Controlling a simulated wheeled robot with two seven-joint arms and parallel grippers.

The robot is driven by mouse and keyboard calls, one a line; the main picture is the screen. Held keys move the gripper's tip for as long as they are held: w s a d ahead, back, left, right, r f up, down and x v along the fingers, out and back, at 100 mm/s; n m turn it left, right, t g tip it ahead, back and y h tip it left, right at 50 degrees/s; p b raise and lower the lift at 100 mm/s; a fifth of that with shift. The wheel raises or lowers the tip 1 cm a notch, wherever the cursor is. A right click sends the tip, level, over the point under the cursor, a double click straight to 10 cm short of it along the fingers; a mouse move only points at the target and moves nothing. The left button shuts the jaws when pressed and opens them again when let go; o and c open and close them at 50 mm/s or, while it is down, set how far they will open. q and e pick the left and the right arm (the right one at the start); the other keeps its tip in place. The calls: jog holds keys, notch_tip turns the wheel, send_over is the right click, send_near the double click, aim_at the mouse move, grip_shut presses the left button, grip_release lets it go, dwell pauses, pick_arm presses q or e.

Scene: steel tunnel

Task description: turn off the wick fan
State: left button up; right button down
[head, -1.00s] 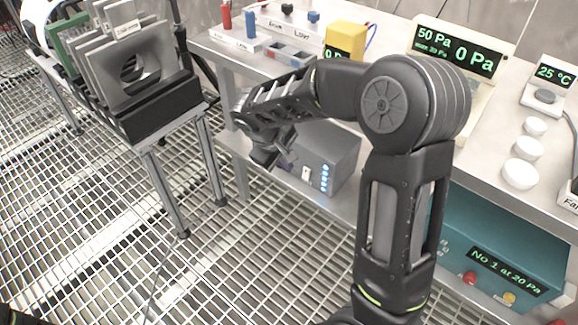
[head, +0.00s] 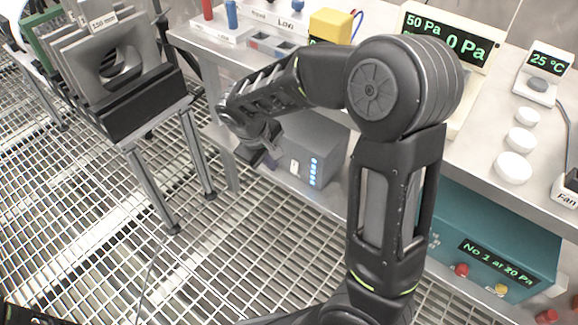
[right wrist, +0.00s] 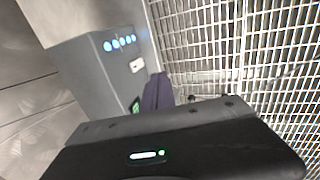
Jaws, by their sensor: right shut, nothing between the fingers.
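A grey box (head: 318,143) stands on the lower shelf, with a white switch (head: 295,166) and a column of lit blue lights on its front. The box also shows in the right wrist view (right wrist: 85,75), with its lit lights and the switch (right wrist: 137,66). My right gripper (head: 268,158) is shut and empty, just left of and in front of the box; its dark fingers show in the right wrist view (right wrist: 157,92). I cannot tell whether they touch the box. A white unit labelled "Fan" (head: 567,192) is cut off at the right edge. My left gripper's fingers are not in view.
The bench (head: 470,165) above holds a pressure display (head: 446,42), a temperature display (head: 545,66) and white round pieces. A teal box (head: 480,235) sits below it. A stand with grey plates (head: 125,65) is on the left. The grated floor is open in front.

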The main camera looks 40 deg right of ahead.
aim_at(295, 167)
jog(key=shift+d+f, duration=0.1)
jog(key=shift+f, duration=0.05)
jog(key=shift+w+d+f+b, duration=0.35)
jog(key=shift+d+f+b, duration=0.35)
jog(key=shift+d+f, duration=0.7)
jog(key=shift+w+d+f+b, duration=0.35)
jog(key=shift+d+f+b, duration=0.45)
jog(key=shift+f, duration=1.05)
jog(key=shift+w+d+f+b, duration=0.35)
jog(key=shift+d+f+b, duration=0.3)
jog(key=shift+d+f, duration=0.75)
jog(key=shift+a+f, duration=0.25)
